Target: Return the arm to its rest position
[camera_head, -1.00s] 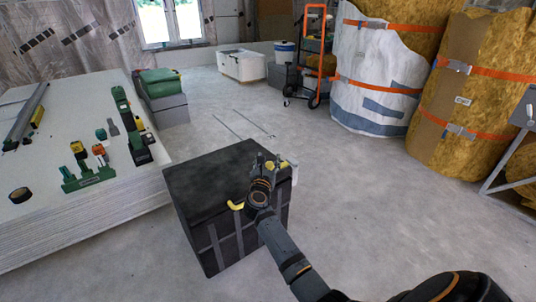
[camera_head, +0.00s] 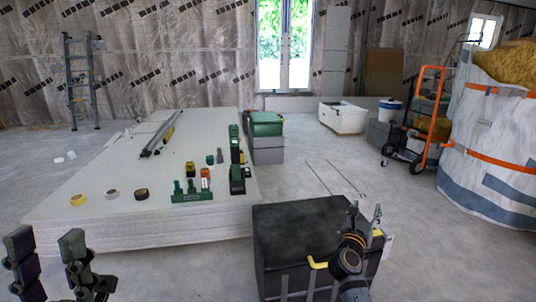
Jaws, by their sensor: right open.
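My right gripper (camera_head: 364,220) is at the lower right of the head view, with its arm coming up from the bottom edge. Its fingers point up and away and stand apart, with nothing seen between them. It overlaps the right part of the black box (camera_head: 300,225) in the picture; I cannot tell whether it touches the box. My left gripper (camera_head: 46,250) shows at the lower left corner, its two dark fingers upright and well apart, with nothing between them. The rest of the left arm is outside the picture.
A stack of white panels (camera_head: 150,225) bears green tools (camera_head: 192,193), tape rolls (camera_head: 110,194) and metal rails (camera_head: 158,138). A ladder (camera_head: 82,85) leans at the back left. An orange hand truck (camera_head: 430,115) and a wrapped insulation roll (camera_head: 490,140) stand right.

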